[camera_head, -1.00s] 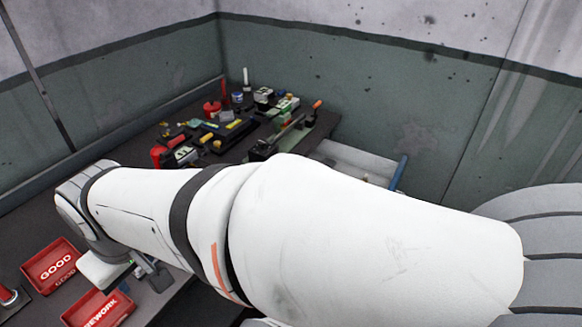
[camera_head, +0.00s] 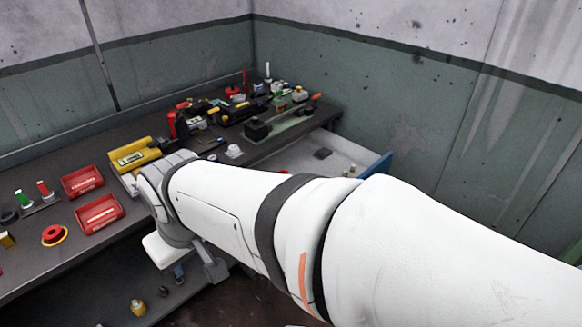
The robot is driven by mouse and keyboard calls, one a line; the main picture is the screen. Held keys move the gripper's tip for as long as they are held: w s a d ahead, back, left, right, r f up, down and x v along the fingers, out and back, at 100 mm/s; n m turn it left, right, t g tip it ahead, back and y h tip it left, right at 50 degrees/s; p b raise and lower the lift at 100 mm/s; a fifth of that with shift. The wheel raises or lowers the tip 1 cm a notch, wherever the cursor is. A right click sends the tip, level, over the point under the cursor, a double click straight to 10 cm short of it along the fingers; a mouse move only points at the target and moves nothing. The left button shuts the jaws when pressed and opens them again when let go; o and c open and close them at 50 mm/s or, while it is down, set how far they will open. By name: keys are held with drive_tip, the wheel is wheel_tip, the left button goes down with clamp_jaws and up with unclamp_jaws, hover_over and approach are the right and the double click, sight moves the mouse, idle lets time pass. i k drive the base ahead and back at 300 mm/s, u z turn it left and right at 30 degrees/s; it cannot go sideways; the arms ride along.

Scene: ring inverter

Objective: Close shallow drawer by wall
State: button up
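The shallow drawer (camera_head: 345,150) stands pulled out from under the far right end of the workbench, beside the wall. Its pale inside shows, with a small dark item (camera_head: 323,153) in it. Its blue front (camera_head: 378,166) is at the right, and my arm hides its lower part. My white arm reaches across the picture from the lower right to the bench's front edge. My gripper (camera_head: 212,268) seems to be partly in view below my wrist, in front of the bench and well left of the drawer. Its fingers are too unclear to tell open from shut.
The workbench (camera_head: 60,240) runs along the left wall. It carries red trays (camera_head: 98,213), a yellow meter (camera_head: 135,155), a red emergency button (camera_head: 54,235) and several tools at the back. The green wall (camera_head: 415,140) stands close beyond the drawer. A lower shelf (camera_head: 90,310) holds small parts.

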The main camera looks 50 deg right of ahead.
sight(297, 158)
drive_tip(key=u, duration=0.6)
drive_tip(key=k, duration=0.1)
drive_tip(key=z, duration=2.55)
drive_tip(key=i, duration=1)
drive_tip(key=z, duration=1.25)
drive_tip(key=k, duration=1.55)
drive_tip(key=u, duration=0.3)
